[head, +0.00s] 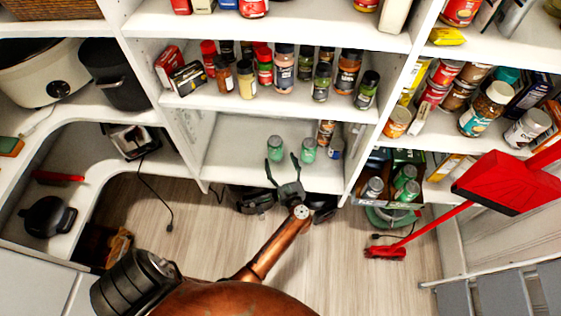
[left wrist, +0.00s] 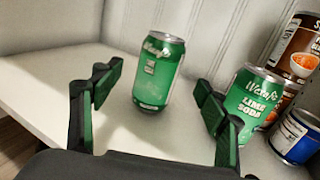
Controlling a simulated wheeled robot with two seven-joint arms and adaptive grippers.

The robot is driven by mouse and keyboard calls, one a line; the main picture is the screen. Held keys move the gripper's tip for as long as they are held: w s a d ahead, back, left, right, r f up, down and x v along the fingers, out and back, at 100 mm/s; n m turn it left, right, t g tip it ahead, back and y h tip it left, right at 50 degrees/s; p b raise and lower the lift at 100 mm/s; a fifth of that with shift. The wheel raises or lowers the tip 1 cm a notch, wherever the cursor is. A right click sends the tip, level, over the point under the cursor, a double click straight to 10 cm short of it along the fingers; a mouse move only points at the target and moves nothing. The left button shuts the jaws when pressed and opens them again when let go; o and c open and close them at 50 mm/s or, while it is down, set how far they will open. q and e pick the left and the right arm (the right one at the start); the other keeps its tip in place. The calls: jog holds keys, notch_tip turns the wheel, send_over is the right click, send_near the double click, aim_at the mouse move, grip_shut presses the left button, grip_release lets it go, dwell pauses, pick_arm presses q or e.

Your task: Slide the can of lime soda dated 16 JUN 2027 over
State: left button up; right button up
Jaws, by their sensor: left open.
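Two green soda cans stand upright on the lower white shelf. The left can (head: 275,148) is just beyond the fingertips of my left gripper (head: 283,160). In the left wrist view this can (left wrist: 160,72) stands between and ahead of the open fingers (left wrist: 160,100), not touching them as far as I can see. The right can (head: 308,149) stands to the right of the gripper; in the left wrist view it (left wrist: 249,102) reads "Lime Soda" and is partly covered by the right finger. No date is legible on either can. My right gripper is not in view.
A brown can (head: 325,133) and a blue can (head: 336,149) stand right of the green cans. The shelf's left part (head: 233,150) is bare. Jars crowd the shelf above. A crate of cans (head: 376,172) and a red broom (head: 385,252) are at right.

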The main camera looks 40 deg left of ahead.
aim_at(277, 153)
pick_arm(q)
jog(key=shift+a, duration=0.1)
jog(key=b+x, duration=0.1)
jog(key=x, duration=0.5)
jog(key=shift+w+a+f+b, duration=0.1)
jog(key=shift+w+b, duration=0.1)
jog(key=shift+b, duration=0.1)
jog(key=shift+w+a, duration=0.4)
jog(key=shift+a, duration=0.1)
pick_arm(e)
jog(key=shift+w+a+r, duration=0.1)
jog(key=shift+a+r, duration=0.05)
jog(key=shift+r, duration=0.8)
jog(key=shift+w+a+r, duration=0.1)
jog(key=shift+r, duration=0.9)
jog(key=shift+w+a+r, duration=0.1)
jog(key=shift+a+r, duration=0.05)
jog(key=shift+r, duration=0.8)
pick_arm(q)
jog(key=shift+c, duration=0.3)
jog(key=c, duration=1.6)
jog(key=shift+s, duration=0.15)
